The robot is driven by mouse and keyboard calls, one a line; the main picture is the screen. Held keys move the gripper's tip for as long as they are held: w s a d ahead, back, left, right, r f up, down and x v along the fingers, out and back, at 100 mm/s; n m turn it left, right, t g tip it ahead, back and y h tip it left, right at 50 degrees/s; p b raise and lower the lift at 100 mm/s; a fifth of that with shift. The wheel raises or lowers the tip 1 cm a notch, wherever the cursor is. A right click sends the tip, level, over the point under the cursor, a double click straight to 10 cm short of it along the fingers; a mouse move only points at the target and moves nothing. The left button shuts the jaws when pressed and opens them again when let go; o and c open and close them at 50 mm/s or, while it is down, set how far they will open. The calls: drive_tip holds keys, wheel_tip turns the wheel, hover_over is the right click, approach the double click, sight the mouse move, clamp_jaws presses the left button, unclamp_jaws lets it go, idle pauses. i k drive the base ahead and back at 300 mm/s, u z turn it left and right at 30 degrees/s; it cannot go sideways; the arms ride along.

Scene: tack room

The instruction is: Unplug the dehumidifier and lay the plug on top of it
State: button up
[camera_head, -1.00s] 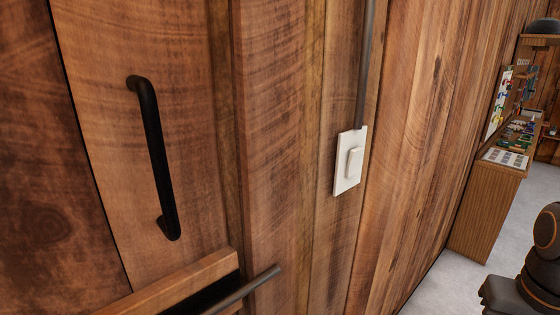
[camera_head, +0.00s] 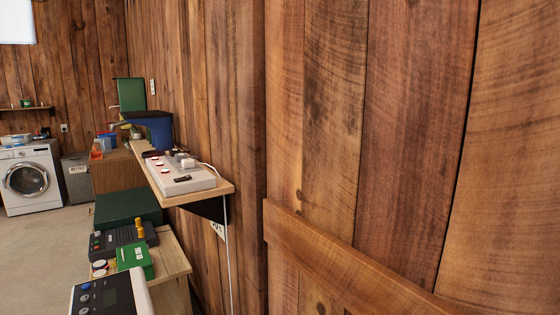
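I cannot make out a dehumidifier for certain. A grey box (camera_head: 77,180) with a small label stands on the floor beside the washing machine, too small to identify. On a wall shelf (camera_head: 222,188) lies a pale grey unit (camera_head: 200,181) with red switches, perhaps a power strip. A small white piece (camera_head: 187,162) on it may be a plug, but I cannot tell. A white cord (camera_head: 226,255) hangs from the shelf's edge, its lower end out of frame. My gripper is not in view.
A plank wall with a wooden rail (camera_head: 340,262) fills the right side. Below the shelf, a bench (camera_head: 172,255) carries several devices and a green box (camera_head: 134,258). A washing machine (camera_head: 28,177) stands at the back left. The floor (camera_head: 45,255) at left is open.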

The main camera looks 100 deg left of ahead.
sight(188, 163)
drive_tip(key=u, duration=4.15)
drive_tip(key=i, duration=1.65)
